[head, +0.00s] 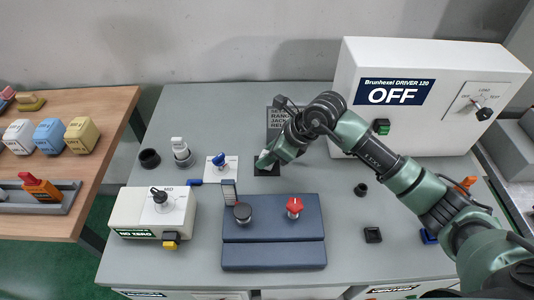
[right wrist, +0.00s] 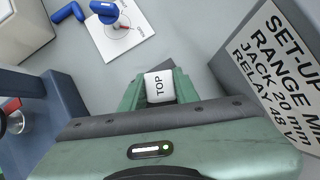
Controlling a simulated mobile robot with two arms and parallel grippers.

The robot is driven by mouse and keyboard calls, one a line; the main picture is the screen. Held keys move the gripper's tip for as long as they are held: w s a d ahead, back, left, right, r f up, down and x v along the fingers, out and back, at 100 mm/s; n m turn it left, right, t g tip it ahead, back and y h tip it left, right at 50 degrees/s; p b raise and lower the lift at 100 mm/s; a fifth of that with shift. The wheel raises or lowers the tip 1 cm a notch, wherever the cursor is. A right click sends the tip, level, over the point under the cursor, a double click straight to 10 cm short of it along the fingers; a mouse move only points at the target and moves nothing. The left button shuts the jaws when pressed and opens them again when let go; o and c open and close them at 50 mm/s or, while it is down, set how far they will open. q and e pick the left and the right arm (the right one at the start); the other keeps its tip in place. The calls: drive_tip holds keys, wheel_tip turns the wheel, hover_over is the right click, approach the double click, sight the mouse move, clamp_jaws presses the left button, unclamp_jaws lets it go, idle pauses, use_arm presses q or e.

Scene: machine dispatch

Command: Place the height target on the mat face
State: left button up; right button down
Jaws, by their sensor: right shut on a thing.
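The height target, a small white block marked TOP (right wrist: 160,87), sits between the green fingers of my right gripper (right wrist: 152,92), which is shut on it. In the head view my right gripper (head: 265,161) reaches down over the black mat (head: 266,171) at the middle back of the grey table. The gripper hides part of the mat there. A dark corner, which looks like the mat, shows beside the fingers in the right wrist view. I cannot tell whether the block touches the mat. My left gripper is not in view.
A set-up sign (head: 275,112) stands just behind the gripper. A white card with a blue knob (head: 219,160) lies to the left. A blue fixture (head: 273,245) with a red knob is in front. The large white OFF box (head: 430,70) stands at right.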

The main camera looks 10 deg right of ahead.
drive_tip(key=c, duration=1.1)
unclamp_jaws()
drive_tip(key=shift+o, duration=0.2)
drive_tip(key=shift+r, duration=0.1)
drive_tip(key=shift+s+d+r, duration=0.1)
drive_tip(key=shift+d+r, duration=0.15)
drive_tip(key=b+v, duration=0.2)
drive_tip(key=v, duration=0.9)
drive_tip(key=shift+r, duration=0.1)
